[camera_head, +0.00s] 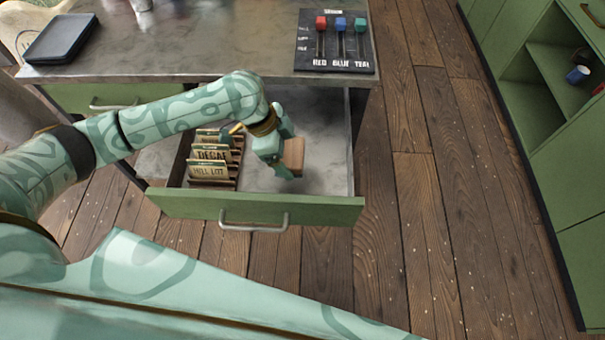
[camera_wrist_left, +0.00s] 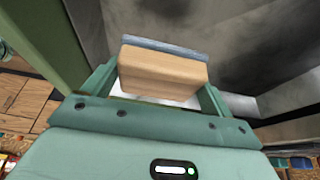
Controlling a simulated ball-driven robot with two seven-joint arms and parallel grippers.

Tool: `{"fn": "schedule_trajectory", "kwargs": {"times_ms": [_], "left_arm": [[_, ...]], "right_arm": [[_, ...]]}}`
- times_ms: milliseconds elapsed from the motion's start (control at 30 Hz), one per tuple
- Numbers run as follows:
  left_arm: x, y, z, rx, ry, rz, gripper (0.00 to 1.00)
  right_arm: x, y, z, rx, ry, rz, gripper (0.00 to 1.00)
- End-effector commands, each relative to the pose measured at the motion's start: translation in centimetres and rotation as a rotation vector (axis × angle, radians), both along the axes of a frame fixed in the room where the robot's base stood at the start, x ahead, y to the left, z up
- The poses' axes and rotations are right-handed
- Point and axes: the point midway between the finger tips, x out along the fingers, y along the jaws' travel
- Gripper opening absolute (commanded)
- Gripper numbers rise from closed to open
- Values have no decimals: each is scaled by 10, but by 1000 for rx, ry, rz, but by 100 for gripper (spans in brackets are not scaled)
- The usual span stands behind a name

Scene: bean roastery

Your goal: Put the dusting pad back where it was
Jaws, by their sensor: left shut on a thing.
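The dusting pad (camera_wrist_left: 163,70) is a light wooden block with a thin grey-blue layer along one long side. It also shows in the head view (camera_head: 293,154), where it is partly hidden by my fingers. My left gripper (camera_head: 286,158) is shut on it and holds it inside the open drawer (camera_head: 330,165), right of the card rack. In the left wrist view my left gripper (camera_wrist_left: 160,85) has one finger on each side of the block. I cannot tell whether the pad touches the drawer floor. My right gripper is not in view.
A rack with several labelled cards, including a DECAF-like one and HILL LOT (camera_head: 209,172), stands in the drawer's left part. The green drawer front (camera_head: 180,205) has a metal handle (camera_head: 253,226). A slider panel (camera_head: 335,45) and dark tray (camera_head: 60,40) lie on the counter. Green shelving (camera_head: 545,80) stands right.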

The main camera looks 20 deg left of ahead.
Motion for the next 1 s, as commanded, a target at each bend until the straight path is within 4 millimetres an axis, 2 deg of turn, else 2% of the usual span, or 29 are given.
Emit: {"fn": "schedule_trajectory", "kwargs": {"times_ms": [33,100,367,567,633,667,867,900,933,1000], "left_arm": [[-2,-8,-18,-1,7,-1,61],[-3,-17,-28,-1,6,0,61],[-4,-33,-44,-1,4,-1,61],[-4,-35,-79,1,7,3,61],[-4,-35,-80,1,3,2,61],[-4,-35,-79,1,3,2,57],[-4,-35,-77,3,2,2,57],[-4,-35,-78,2,2,1,88],[-4,-35,-77,2,2,1,97],[-4,-35,-77,2,2,1,100]], "right_arm": [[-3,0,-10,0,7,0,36],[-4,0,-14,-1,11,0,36],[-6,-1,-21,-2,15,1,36],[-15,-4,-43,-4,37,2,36],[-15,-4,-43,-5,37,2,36],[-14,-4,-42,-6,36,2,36],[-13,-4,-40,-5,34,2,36],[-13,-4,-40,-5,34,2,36],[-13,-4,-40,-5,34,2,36],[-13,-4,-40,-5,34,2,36]]}}
